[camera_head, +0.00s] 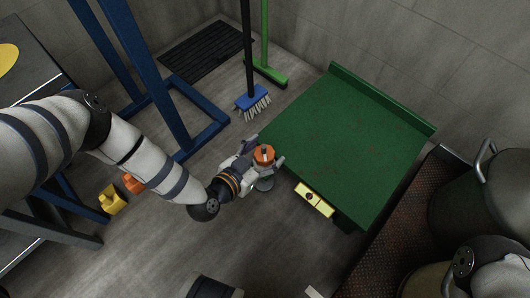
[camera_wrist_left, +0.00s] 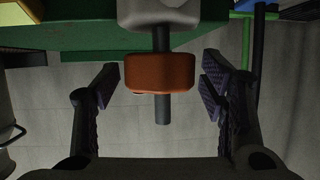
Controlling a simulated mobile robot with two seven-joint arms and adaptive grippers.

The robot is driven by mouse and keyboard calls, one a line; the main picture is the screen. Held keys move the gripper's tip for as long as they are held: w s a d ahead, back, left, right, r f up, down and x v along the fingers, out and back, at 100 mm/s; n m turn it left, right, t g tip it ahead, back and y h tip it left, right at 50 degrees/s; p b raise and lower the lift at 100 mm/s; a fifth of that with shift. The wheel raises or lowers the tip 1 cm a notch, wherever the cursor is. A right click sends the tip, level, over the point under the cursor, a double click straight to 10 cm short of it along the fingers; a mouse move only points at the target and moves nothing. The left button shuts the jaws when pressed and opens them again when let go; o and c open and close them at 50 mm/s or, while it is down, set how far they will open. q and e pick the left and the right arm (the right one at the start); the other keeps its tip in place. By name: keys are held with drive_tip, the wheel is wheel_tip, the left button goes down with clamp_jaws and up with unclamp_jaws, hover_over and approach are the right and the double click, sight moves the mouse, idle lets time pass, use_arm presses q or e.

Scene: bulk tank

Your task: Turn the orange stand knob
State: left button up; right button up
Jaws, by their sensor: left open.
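The orange stand knob (camera_head: 264,155) sits at the left edge of the green table, on a grey stand. In the left wrist view the orange knob (camera_wrist_left: 160,73) is a rounded block on a dark vertical shaft, below a pale grey block. My left gripper (camera_head: 268,163) is open, with its fingers on either side of the knob. In the left wrist view the gripper (camera_wrist_left: 160,85) shows a finger left and right of the knob, with a gap on each side. My right gripper does not show.
A blue brush (camera_head: 251,99) and a green broom (camera_head: 265,70) stand behind. A blue frame (camera_head: 175,75) is at left. Metal tanks (camera_head: 490,200) stand at right.

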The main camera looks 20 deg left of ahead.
use_arm(q)
drive_tip(key=c, duration=1.2)
drive_tip(key=shift+r+n, duration=0.1)
drive_tip(key=shift+n, duration=0.2)
